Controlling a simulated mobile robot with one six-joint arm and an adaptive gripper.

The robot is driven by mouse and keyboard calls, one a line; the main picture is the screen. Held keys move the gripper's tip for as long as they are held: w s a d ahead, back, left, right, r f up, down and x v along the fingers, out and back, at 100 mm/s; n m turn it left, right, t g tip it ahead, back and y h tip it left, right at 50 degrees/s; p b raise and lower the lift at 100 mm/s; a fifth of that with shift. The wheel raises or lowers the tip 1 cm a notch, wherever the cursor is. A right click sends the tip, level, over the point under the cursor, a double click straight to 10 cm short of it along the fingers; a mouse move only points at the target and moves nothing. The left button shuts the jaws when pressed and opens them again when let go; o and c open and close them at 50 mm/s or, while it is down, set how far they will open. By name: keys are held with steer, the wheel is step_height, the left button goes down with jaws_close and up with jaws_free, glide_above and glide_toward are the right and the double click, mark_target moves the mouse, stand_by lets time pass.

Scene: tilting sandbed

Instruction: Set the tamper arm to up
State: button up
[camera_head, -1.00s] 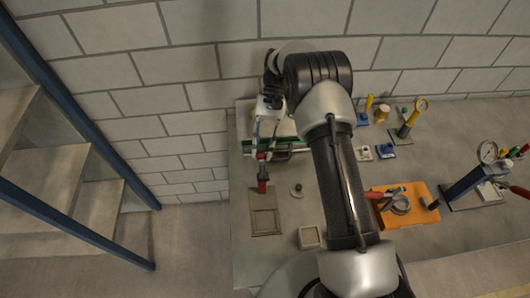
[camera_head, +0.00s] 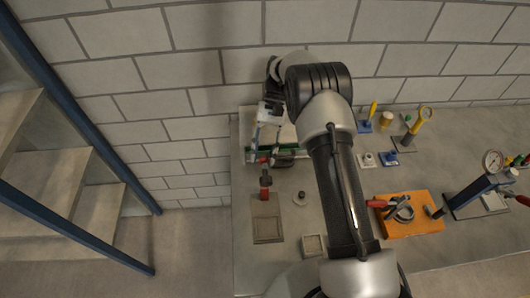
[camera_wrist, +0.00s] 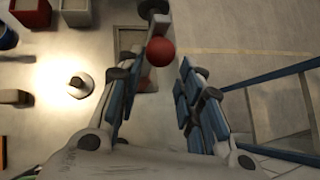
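The tamper stands at the left of the bench, with a flat brown-grey base plate (camera_head: 267,226) and a red block-like part (camera_head: 265,186) behind it. A small red ball knob (camera_head: 264,160) shows at its far end. In the wrist view the red ball (camera_wrist: 160,51) sits on a grey arm (camera_wrist: 160,22), in front of the fingertips and between their lines. My gripper (camera_head: 263,147) is over the far end of the tamper. In the wrist view my gripper (camera_wrist: 158,78) is open, its fingers apart on both sides. Contact with the ball cannot be told.
A small round knob (camera_head: 300,198) and a square tray (camera_head: 313,245) lie right of the tamper. An orange board (camera_head: 410,222) with a clamp-like tool is farther right. A block wall stands behind; stairs are at left.

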steer(key=shift+o, duration=0.7)
steer(key=shift+s+d+r, duration=0.1)
steer(key=shift+d+r, duration=0.05)
steer(key=shift+r, duration=0.1)
step_height(320, 180, up, 10)
steer(key=shift+c, duration=0.3)
